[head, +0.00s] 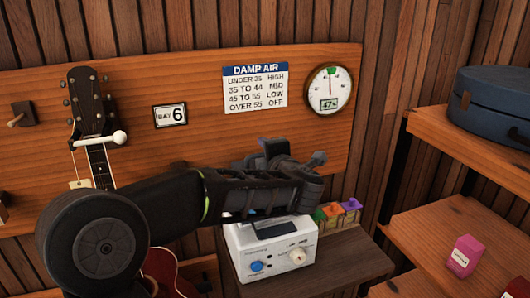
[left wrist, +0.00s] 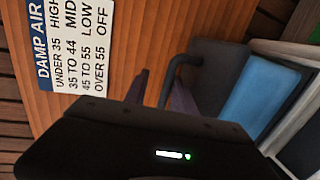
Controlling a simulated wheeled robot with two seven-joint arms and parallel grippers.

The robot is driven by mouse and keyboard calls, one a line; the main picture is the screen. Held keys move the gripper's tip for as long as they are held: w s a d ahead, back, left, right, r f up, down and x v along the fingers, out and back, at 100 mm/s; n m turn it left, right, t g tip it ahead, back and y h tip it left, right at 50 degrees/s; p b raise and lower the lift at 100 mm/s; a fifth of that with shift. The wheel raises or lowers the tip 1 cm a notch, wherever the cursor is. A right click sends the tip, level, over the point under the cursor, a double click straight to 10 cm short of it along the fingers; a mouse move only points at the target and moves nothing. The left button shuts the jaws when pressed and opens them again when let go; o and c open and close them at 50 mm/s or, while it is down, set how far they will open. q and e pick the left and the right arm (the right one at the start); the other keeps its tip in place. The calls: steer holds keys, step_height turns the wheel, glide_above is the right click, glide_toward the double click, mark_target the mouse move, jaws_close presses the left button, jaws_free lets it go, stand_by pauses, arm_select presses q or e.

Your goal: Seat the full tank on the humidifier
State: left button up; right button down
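The white humidifier (head: 268,262), with a blue knob and a pale knob on its front, stands on a small wooden stand. My left gripper (head: 298,157) is above it, fingers apart. In the left wrist view, the tank (left wrist: 252,98) shows as a grey body with a blue face, its dark hooked handle (left wrist: 178,65) at the gripper. The handle's bar appears between the two open fingers (left wrist: 161,82); contact cannot be made out. The arm hides most of the tank in the head view, so its seating cannot be told. My right gripper is not in view.
The wall board holds a sign (head: 255,88) and a dial (head: 328,90). Shelves at right hold a blue case (head: 490,105) and pink box (head: 464,256).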

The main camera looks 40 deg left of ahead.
arm_select(q)
steer(key=shift+o, duration=0.8)
steer(key=shift+d, duration=0.1)
steer(key=shift+f, duration=0.2)
steer(key=b+v, duration=0.2)
steer(key=v, duration=0.6)
steer(key=shift+r, duration=0.2)
